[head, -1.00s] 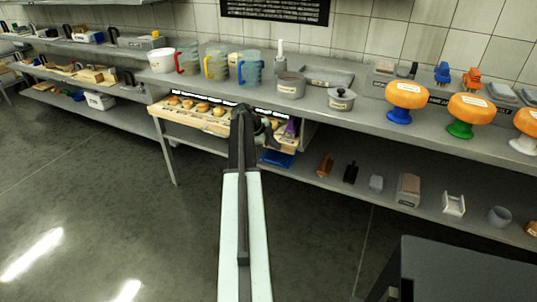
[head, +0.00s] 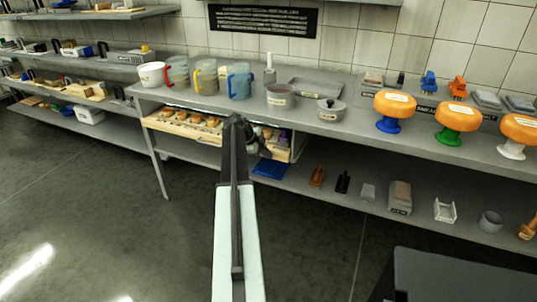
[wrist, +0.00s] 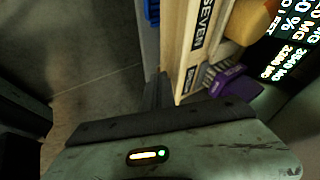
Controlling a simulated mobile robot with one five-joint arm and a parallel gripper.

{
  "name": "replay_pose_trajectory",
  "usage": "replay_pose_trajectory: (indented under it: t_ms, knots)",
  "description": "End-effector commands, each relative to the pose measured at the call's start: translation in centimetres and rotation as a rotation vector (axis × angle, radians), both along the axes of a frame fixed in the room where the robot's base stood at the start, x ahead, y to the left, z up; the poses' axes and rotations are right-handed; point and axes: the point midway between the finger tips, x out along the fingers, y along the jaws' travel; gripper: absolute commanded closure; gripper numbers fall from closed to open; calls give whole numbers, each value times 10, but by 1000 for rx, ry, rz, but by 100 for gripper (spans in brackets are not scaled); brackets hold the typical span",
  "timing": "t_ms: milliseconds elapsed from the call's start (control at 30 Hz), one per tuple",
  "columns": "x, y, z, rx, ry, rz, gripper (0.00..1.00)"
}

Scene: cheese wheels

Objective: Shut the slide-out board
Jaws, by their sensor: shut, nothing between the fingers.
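The slide-out board (head: 180,131) is a pale wooden tray under the counter, with several round orange-tan pieces in a row on it. Part of it shows below the counter's front edge, and my arm hides its middle. In the wrist view its wooden front face (wrist: 178,50) carries a "SEVEN" label. A purple item (wrist: 232,82) lies at its near end and also shows in the head view (head: 283,138). My gripper (head: 264,151) is shut and empty at the right part of the board's front. In the wrist view its dark tips look against or very near the face.
The counter (head: 215,108) above holds jugs, pots and orange cheese wheels on coloured stands. A blue item (head: 270,168) and several small tools lie on the lower shelf (head: 330,200). The floor (head: 90,200) to the left is open.

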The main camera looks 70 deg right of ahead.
Motion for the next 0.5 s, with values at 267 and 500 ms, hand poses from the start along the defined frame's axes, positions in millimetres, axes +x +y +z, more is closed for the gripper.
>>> replay_pose_trajectory:
  t_ms: [267,500]
  knots:
    - [17,53,46,11,2,-6,100]
    - [36,72,77,11,3,-7,100]
